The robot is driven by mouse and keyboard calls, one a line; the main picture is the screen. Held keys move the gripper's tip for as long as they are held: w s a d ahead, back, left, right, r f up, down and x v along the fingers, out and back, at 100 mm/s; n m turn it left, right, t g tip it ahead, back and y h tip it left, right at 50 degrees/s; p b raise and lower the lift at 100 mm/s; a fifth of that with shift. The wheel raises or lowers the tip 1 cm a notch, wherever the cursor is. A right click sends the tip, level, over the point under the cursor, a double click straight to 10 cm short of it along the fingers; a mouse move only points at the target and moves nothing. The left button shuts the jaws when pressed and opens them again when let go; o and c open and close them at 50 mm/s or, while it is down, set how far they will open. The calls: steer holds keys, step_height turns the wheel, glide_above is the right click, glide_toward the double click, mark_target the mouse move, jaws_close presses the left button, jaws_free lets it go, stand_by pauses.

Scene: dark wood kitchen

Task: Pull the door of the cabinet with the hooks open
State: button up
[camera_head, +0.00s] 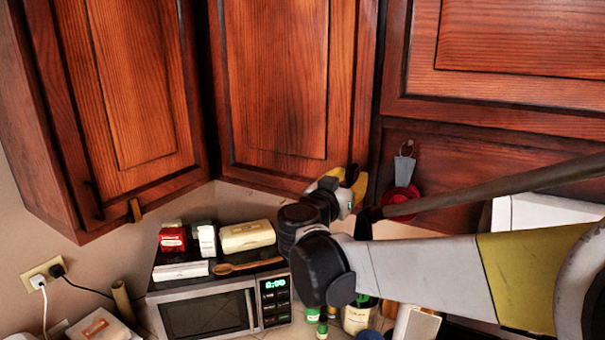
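A hook (408,145) is on the dark wood panel under the right-hand cabinet, with a grey utensil (404,170) and a red one (399,204) hanging there. The middle cabinet door (275,80), left of this panel, looks closed. My gripper (345,188), with yellow and pale fingers, is at the lower right corner of this door. It hides any handle there, and I cannot tell whether it touches the door or how far apart its fingers are. My arm reaches in from the right.
Below stands a microwave (205,312) with boxes and a wooden spoon (250,266) on top. Bottles and jars (356,316) stand below my arm. A dark bar (490,188) runs right of my gripper.

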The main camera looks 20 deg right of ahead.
steer(key=shift+w+d, duration=0.2)
steer(key=shift+c, duration=0.2)
jaws_close()
steer(key=shift+a, duration=0.1)
steer(key=shift+s, duration=0.15)
